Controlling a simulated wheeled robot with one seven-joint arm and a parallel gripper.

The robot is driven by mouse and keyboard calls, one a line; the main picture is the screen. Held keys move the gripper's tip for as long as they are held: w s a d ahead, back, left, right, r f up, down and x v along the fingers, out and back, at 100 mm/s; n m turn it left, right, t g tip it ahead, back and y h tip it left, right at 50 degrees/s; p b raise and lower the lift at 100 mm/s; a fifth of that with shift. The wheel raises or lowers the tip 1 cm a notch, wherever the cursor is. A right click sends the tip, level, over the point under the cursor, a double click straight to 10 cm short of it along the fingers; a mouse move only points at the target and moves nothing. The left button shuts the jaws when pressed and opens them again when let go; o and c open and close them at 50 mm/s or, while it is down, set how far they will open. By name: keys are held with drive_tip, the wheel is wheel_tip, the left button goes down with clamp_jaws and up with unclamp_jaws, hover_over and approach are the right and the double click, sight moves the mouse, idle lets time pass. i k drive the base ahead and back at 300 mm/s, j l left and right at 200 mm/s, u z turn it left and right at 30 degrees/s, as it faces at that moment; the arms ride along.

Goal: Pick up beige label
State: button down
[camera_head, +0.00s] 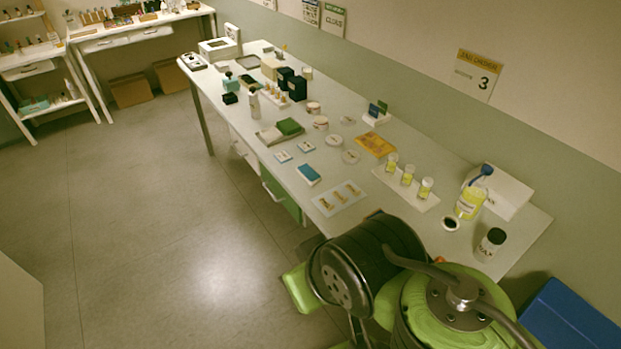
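A pale card (340,199) lies flat near the front edge of the long table, with small tan pieces on it. They are too small for me to tell whether one is the beige label. Two small pale cards with blue marks, one of them here (283,156), lie further back. An orange-yellow sheet (377,146) lies flat in the table's middle. My arm's green and black links fill the lower right, over the near end of the table. My gripper's fingers do not show.
The long white table (462,262) holds glasses of yellow liquid (408,176), a yellow bottle with a blue top (470,201), a dark-capped jar (490,243), a blue box (309,175) and dark boxes (297,88). A blue bin (570,320) stands lower right. The floor at left is clear.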

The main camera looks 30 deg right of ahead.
sight(323, 201)
drive_tip(key=i+j+z, duration=0.2)
drive_tip(key=i, duration=0.2)
drive_tip(key=i+l+z, duration=0.2)
drive_tip(key=i, duration=0.2)
drive_tip(key=i+z, duration=0.2)
drive_tip(key=i, duration=0.15)
